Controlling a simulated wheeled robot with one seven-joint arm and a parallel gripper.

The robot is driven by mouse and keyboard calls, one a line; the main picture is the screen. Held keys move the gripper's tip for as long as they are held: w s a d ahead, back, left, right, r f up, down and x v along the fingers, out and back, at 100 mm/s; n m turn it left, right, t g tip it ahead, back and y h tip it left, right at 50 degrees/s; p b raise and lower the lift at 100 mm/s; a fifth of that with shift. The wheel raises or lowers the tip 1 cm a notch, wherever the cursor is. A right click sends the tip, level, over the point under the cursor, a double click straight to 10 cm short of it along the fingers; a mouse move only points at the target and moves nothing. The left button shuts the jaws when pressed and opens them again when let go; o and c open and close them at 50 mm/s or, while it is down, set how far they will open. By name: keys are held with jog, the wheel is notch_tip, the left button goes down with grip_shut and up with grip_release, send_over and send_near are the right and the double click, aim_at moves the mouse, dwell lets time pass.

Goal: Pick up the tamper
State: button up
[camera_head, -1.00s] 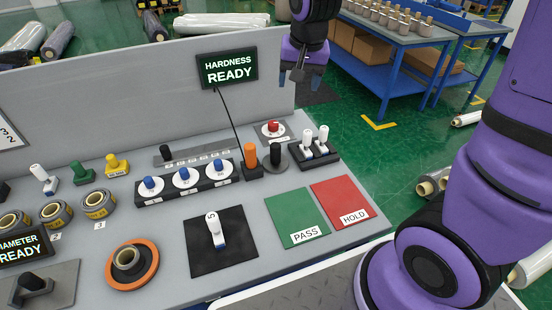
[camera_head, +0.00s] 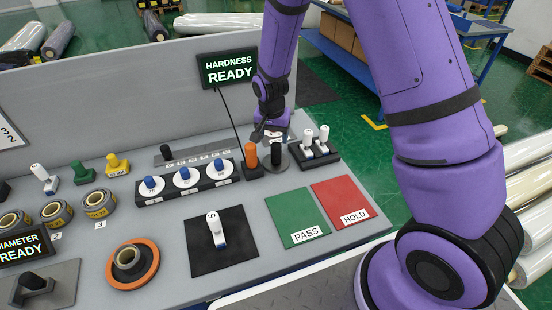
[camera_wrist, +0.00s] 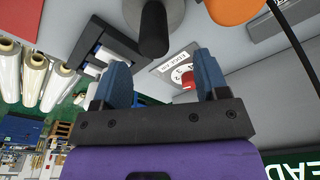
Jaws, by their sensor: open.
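A black upright handle on a round grey base, which looks like the tamper (camera_head: 276,153), stands at the right part of the bench, beside an orange-handled tool. In the wrist view its black handle (camera_wrist: 153,32) is at the top, just beyond the fingers and roughly between their lines. My gripper (camera_head: 268,134) is just behind and above it in the head view. In the wrist view my gripper (camera_wrist: 160,62) shows two blue fingers spread apart with nothing held between them. The handle looks clear of the fingers.
The orange handle (camera_head: 251,156) stands close left of the tamper. A black holder with white-topped pieces (camera_head: 316,148) is close right. The red knob (camera_wrist: 190,82) lies below the fingers. The hardness display (camera_head: 228,69) stands behind. Green (camera_head: 296,217) and red (camera_head: 343,203) pads lie in front.

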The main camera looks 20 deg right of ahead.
aim_at(276, 145)
jog(key=shift+w+d+f, duration=0.1)
jog(key=shift+d+f, duration=0.1)
jog(key=shift+f, duration=0.95)
jog(key=shift+d+f, duration=0.15)
jog(key=shift+f, duration=1)
jog(key=shift+w+d+f, duration=0.1)
jog(key=shift+d+f, duration=0.1)
jog(key=shift+f, duration=0.95)
grip_shut()
